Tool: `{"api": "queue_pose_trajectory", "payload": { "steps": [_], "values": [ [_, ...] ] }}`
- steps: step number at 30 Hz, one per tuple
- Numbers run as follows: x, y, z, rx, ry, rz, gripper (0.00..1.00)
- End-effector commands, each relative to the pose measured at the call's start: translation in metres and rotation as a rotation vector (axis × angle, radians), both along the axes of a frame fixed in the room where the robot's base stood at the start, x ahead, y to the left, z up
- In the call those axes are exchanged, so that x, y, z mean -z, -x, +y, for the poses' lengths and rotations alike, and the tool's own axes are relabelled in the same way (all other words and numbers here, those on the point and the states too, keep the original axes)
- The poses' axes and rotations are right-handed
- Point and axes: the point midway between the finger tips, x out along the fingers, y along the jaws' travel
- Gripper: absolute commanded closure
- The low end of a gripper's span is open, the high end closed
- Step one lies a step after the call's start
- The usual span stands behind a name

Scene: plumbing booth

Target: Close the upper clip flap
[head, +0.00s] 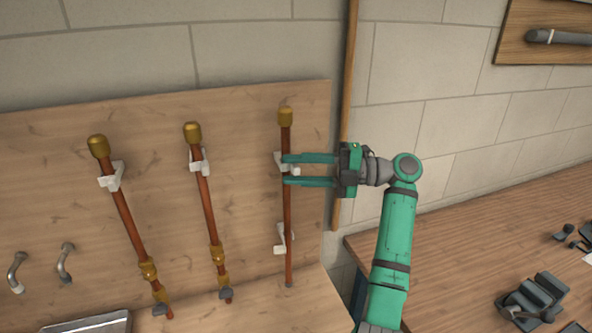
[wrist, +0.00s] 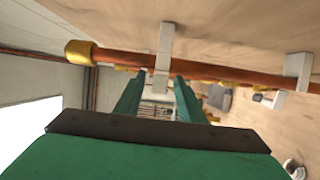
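The right copper pipe (head: 287,205) stands upright on the wooden board, with a brass cap on top. A white upper clip (head: 281,160) is around its upper part, and a white lower clip (head: 280,247) sits further down. My gripper (head: 286,170) comes from the right, its two green fingers apart and nothing held. Its fingertips are at the pipe by the upper clip, partly hiding it. In the wrist view the upper clip (wrist: 166,45) crosses the pipe in front of the gap between my fingers (wrist: 157,88). I cannot tell the flap's angle or whether a finger touches it.
Two more clipped copper pipes, the middle one (head: 207,205) and the left one (head: 130,222), stand left on the board. A wooden post (head: 345,110) rises behind my gripper. A workbench (head: 450,250) with dark tools is at right.

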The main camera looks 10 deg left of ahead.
Motion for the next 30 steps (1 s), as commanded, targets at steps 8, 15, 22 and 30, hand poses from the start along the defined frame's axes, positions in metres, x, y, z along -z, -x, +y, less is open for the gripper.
{"api": "queue_pose_trajectory", "payload": {
  "steps": [8, 15, 22, 30],
  "values": [
    [-0.001, -0.01, -0.041, 0.004, -0.001, 0.0, 0.64],
    [-0.001, -0.019, -0.082, 0.003, -0.002, 0.001, 0.64],
    [0.0, -0.023, -0.101, 0.001, -0.001, 0.001, 0.64],
    [0.0, -0.023, -0.103, 0.0, 0.0, 0.0, 0.64]
  ]
}}
